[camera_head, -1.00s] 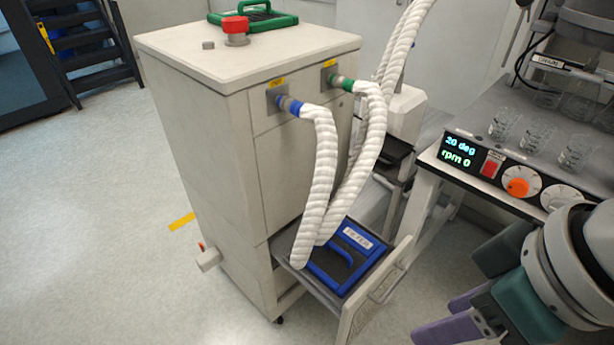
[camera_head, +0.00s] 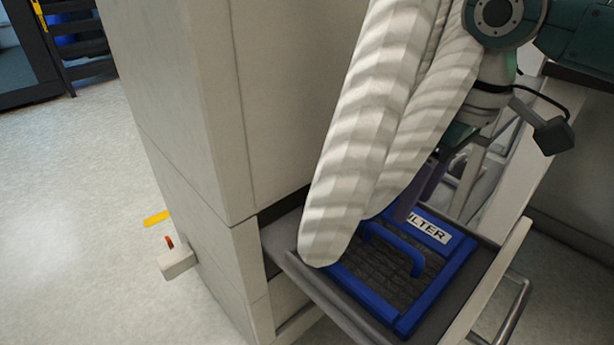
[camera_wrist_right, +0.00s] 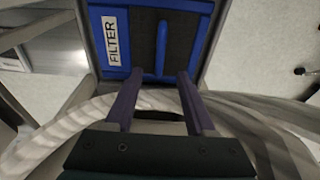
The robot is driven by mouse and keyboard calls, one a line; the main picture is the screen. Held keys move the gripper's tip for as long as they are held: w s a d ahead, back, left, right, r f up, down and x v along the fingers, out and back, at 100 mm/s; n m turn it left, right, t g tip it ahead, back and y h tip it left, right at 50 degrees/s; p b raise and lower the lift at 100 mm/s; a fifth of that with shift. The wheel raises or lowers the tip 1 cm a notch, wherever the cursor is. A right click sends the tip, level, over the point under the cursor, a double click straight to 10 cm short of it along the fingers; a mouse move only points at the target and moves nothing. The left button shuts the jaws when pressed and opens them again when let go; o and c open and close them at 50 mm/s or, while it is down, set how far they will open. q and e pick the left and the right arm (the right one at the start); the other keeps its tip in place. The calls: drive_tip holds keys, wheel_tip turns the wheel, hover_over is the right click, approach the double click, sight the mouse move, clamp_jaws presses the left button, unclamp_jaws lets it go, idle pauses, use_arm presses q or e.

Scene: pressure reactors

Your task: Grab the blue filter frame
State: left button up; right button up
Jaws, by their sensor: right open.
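The blue filter frame (camera_head: 448,284) lies flat in a pulled-out drawer, with a dark mesh, a white FILTER label (camera_head: 428,231) and a raised blue handle (camera_head: 400,244). Its upper left corner is hidden behind a white hose. It also shows in the right wrist view (camera_wrist_right: 97,50), where the handle (camera_wrist_right: 161,48) stands upright in the picture. My right gripper (camera_wrist_right: 160,75) is open, its purple fingers apart to either side of the handle's line, and empty. In the head view the hoses partly hide it above the frame. My left gripper is not in view.
Thick white ribbed hoses (camera_head: 365,130) hang beside the gripper and over the drawer (camera_head: 480,300). The grey cabinet (camera_head: 190,110) stands at left. A drawer handle (camera_head: 515,310) sticks out at right. Open floor (camera_head: 60,220) lies to the left.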

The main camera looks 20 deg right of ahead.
sight(396, 238)
drive_tip(key=f+b, duration=0.1)
drive_tip(key=f, duration=0.1)
drive_tip(key=f+b, duration=0.1)
drive_tip(key=f, duration=0.2)
drive_tip(key=shift+w+a, duration=0.2)
drive_tip(key=f+b, duration=0.2)
drive_tip(key=f, duration=0.1)
drive_tip(key=f+b, duration=0.1)
drive_tip(key=shift+w+f, duration=0.15)
drive_tip(key=shift+w, duration=0.2)
drive_tip(key=shift+w+a+f+b, duration=0.1)
drive_tip(key=shift+f+b, duration=0.35)
drive_tip(key=shift+r, duration=0.1)
drive_tip(key=c, duration=0.4)
clamp_jaws()
